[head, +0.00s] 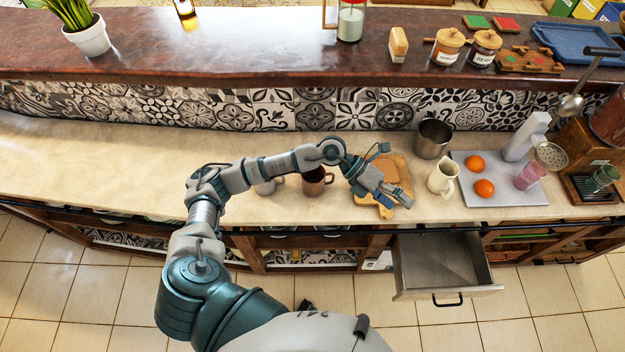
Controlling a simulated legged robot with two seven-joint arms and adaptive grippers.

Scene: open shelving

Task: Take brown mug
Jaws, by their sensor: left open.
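The brown mug (314,183) stands upright on the beige counter, just below my left forearm, with its handle towards the right. My left gripper (392,200) is open and empty, to the right of the mug and apart from it. It is over a wooden cutting board (372,198) and hides part of it. A grey-white mug (268,187) stands to the left of the brown mug, partly hidden by my left arm. My right gripper is not in view.
A white pitcher (441,178), a metal pot (433,139) and a grey tray (512,188) with oranges (484,188) stand to the right. An open drawer (443,262) juts out below the counter. The counter's left side (90,165) is clear.

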